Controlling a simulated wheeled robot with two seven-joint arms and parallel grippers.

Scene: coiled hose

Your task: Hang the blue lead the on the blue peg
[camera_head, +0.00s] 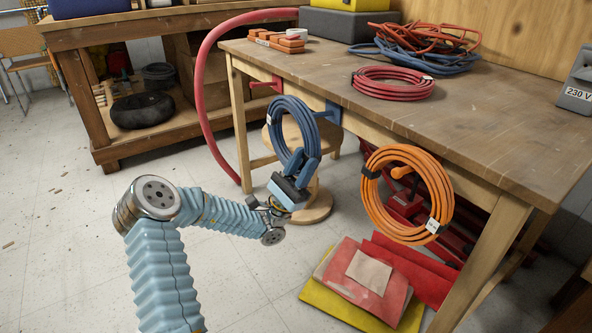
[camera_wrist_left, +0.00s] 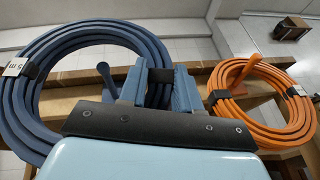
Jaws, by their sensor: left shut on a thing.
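The blue lead (camera_head: 279,126) is a coil with black ties and a white tag, held upright beside the table's front edge. My left gripper (camera_head: 302,165) is shut on its lower right part. In the left wrist view the fingers (camera_wrist_left: 158,88) close around a black tie, and the blue coil (camera_wrist_left: 32,105) fills the left side. The blue peg (camera_head: 334,112) is on the table's front edge, just right of the coil. In the wrist view the blue peg (camera_wrist_left: 104,78) appears within the coil's opening; I cannot tell whether it passes through. My right gripper is out of view.
An orange coil (camera_head: 376,205) hangs on an orange peg (camera_head: 401,172) to the right. An empty red peg (camera_head: 267,84) is to the left. A stool (camera_head: 316,207) stands behind my gripper. The wooden table (camera_head: 480,105) carries a red coil (camera_head: 385,83) and tangled leads.

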